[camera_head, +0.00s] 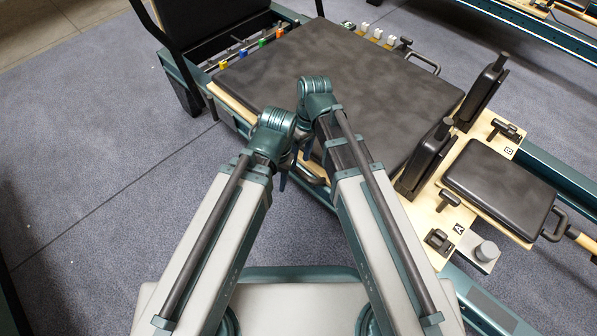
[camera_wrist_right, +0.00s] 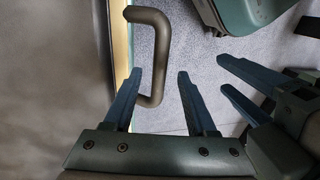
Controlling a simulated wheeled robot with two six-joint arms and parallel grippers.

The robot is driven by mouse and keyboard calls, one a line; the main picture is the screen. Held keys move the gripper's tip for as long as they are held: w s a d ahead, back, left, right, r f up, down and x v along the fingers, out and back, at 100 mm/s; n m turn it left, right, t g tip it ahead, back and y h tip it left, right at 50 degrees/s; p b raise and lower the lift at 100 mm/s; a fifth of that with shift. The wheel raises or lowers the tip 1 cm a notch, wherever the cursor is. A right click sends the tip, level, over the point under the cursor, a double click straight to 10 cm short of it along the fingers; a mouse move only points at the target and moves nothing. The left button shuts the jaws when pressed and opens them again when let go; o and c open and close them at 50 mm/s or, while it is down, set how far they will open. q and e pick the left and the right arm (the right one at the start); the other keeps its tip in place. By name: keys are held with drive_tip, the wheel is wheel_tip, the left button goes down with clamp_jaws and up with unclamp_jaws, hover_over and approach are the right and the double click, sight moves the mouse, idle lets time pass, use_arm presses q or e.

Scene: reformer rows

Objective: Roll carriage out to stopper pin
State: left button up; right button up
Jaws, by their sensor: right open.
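The carriage (camera_head: 350,80) is a wide black padded platform on the reformer frame. It also fills the left of the right wrist view (camera_wrist_right: 50,70). A dark grey loop handle (camera_wrist_right: 162,50) sticks out from its pale wooden edge. My right gripper (camera_wrist_right: 159,72) is open, with the lower end of the handle between its fingers and not gripped. In the head view my arms mostly hide both grippers. My left gripper (camera_wrist_right: 222,73) shows at the right of the wrist view with its fingers apart and empty. I cannot tell which part is the stopper pin.
Black shoulder rests (camera_head: 425,160) and a headrest (camera_head: 500,187) stand at the right, near a grey knob (camera_head: 486,251). Coloured spring tabs (camera_head: 262,43) line the far left end. Open carpet (camera_head: 90,120) lies to the left. Other reformer rails (camera_head: 540,30) are at the back right.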

sight(298, 168)
drive_tip(key=f, duration=0.1)
drive_tip(key=f+b, duration=0.2)
drive_tip(key=shift+s+a+f, duration=0.15)
drive_tip(key=shift+s+a, duration=0.1)
use_arm(q)
wheel_tip(298, 168, down, 3)
drive_tip(key=shift+f, duration=0.1)
use_arm(e)
drive_tip(key=shift+c, duration=0.2)
clamp_jaws()
idle(0.8)
